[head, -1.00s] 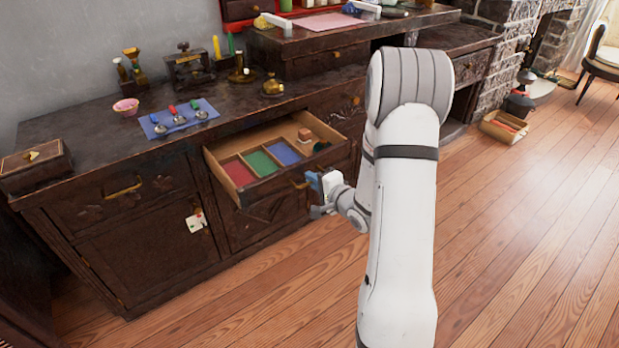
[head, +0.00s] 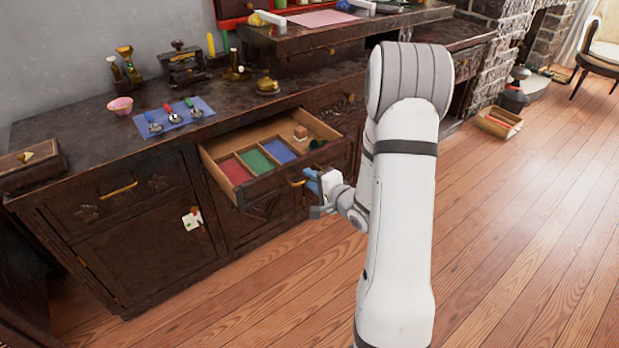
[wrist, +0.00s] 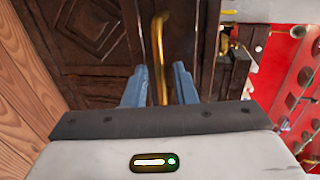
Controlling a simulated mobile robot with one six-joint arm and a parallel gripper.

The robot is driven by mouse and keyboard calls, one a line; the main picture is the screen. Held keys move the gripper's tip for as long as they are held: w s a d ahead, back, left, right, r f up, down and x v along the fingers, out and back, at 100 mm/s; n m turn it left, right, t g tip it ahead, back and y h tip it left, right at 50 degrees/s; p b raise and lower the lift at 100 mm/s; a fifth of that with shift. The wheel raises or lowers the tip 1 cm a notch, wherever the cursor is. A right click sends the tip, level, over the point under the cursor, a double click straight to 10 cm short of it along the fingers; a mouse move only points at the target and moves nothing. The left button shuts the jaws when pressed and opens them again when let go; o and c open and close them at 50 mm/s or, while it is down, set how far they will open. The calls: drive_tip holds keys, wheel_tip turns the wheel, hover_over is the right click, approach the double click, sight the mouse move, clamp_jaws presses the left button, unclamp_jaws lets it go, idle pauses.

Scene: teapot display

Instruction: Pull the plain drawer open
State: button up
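A wooden drawer (head: 277,186) stands pulled out of the dark cabinet. Its inside shows red, green and blue compartments and a small brown block (head: 300,132). Its brass handle (head: 296,182) is on the front, just left of my gripper (head: 318,195). In the wrist view the upright-looking brass handle (wrist: 158,50) passes between the two blue fingers of my gripper (wrist: 160,88). The fingers are apart, with a narrow gap visible on each side of the handle. I cannot tell whether they touch it.
Another closed drawer with a brass handle (head: 118,190) and carved rosettes is at the left, above a cabinet door (head: 140,245).

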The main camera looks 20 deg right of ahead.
drive_tip(key=p+v, duration=0.1)
drive_tip(key=v, duration=0.5)
drive_tip(key=shift+s, duration=0.3)
drive_tip(key=shift+d, duration=0.1)
wheel_tip(320, 180, up, 21)
drive_tip(key=s+n+g+h+p, duration=0.2)
drive_tip(key=n+g+h+p, duration=0.4)
drive_tip(key=p, duration=0.9)
drive_tip(key=s+a+r+n+g+p, duration=0.3)
drive_tip(key=s+a+r+n+p, duration=0.1)
drive_tip(key=s+r, duration=0.5)
drive_tip(key=s+a+r+n+g+y+p, duration=0.1)
drive_tip(key=s+a+r+n+g+p, duration=0.2)
drive_tip(key=s+a+r+p, duration=0.3)
drive_tip(key=s+r+n+p, duration=0.1)
drive_tip(key=s+r, duration=0.3)
drive_tip(key=shift+s+a+r+p, duration=0.2)
drive_tip(key=shift+s+a+p, duration=0.1)
drive_tip(key=shift+a+p, duration=0.1)
